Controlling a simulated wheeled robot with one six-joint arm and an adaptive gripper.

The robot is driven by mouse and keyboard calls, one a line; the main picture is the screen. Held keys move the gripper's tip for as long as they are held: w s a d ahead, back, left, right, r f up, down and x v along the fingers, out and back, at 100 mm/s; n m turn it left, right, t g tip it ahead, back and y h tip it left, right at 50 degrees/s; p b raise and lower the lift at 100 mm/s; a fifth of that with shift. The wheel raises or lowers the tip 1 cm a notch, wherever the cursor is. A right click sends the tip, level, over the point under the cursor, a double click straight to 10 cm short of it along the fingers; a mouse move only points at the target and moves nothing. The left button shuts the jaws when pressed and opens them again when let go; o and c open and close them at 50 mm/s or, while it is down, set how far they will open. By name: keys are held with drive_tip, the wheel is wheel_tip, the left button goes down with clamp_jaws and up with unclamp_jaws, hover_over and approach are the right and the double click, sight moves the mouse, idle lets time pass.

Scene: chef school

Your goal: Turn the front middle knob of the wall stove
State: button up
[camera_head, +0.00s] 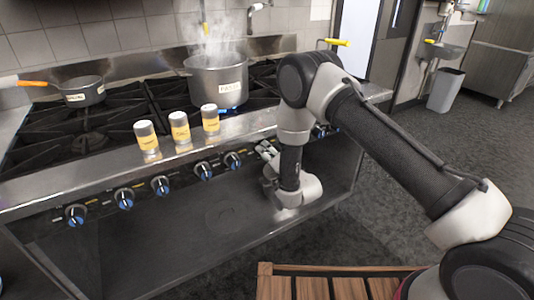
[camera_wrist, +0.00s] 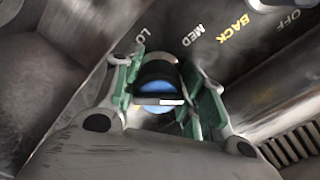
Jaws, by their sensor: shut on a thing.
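The wall stove (camera_head: 110,180) has a row of blue and black knobs along its steel front panel. My gripper (camera_head: 266,153) is at this panel, right of the visible left-hand knobs, and hides the knob it is at in the head view. In the wrist view, my gripper (camera_wrist: 165,82) has its green-padded fingers on both sides of a black knob with a blue face (camera_wrist: 158,90), shut on it. The panel around this knob reads LO, MED, OFF and a yellow BACK. Which knob of the row this is, I cannot tell for sure.
A steaming pot (camera_head: 217,80) stands on the burners, and a saucepan (camera_head: 82,92) sits at the left. Three yellow-labelled shakers (camera_head: 180,130) stand on the front ledge above the knobs. A slatted wooden surface (camera_head: 335,285) lies low in front.

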drive_tip(key=shift+m, duration=0.5)
drive_tip(key=o, duration=1)
drive_tip(key=v, duration=1.2)
